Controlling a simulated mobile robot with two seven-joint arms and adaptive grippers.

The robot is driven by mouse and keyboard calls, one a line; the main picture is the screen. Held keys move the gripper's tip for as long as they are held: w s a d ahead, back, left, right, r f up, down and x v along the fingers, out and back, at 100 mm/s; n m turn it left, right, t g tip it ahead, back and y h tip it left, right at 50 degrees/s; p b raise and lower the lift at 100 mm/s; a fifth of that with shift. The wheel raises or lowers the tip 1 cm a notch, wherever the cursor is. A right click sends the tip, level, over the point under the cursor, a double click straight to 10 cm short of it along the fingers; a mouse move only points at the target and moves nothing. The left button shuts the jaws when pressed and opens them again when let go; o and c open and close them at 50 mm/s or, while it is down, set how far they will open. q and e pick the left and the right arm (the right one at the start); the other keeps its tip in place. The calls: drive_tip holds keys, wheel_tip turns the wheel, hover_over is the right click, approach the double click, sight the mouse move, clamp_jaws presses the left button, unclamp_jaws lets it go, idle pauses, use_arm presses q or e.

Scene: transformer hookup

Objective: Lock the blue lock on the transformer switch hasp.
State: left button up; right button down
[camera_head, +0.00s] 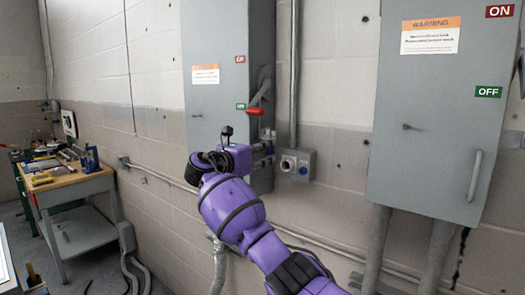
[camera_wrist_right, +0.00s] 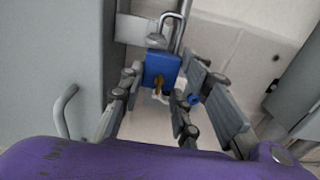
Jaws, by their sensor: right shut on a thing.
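The blue lock (camera_wrist_right: 161,70) sits between the fingers of my right gripper (camera_wrist_right: 165,82) in the right wrist view. The gripper is shut on it. Its metal shackle (camera_wrist_right: 179,32) points up, beside a grey metal bracket. I cannot tell whether the shackle passes through the hasp or is closed. A brass key-like piece (camera_wrist_right: 158,87) shows at the lock's near face. In the head view my right gripper (camera_head: 264,150) reaches the right side of the grey switch box (camera_head: 215,100). The lock is hidden there. The switch has a red-tipped lever (camera_head: 255,110). My left gripper is out of view.
A larger grey cabinet (camera_head: 430,130) with a handle stands at right. A small grey wall box (camera_head: 298,165) and a vertical conduit are close to my right gripper. A workbench (camera_head: 70,185) with tools stands at far left.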

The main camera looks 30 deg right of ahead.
drive_tip(key=shift+f, duration=0.85)
idle(0.3)
drive_tip(key=c, duration=1.2)
unclamp_jaws()
drive_tip(key=shift+a, duration=0.1)
drive_tip(key=shift+v, duration=2.45)
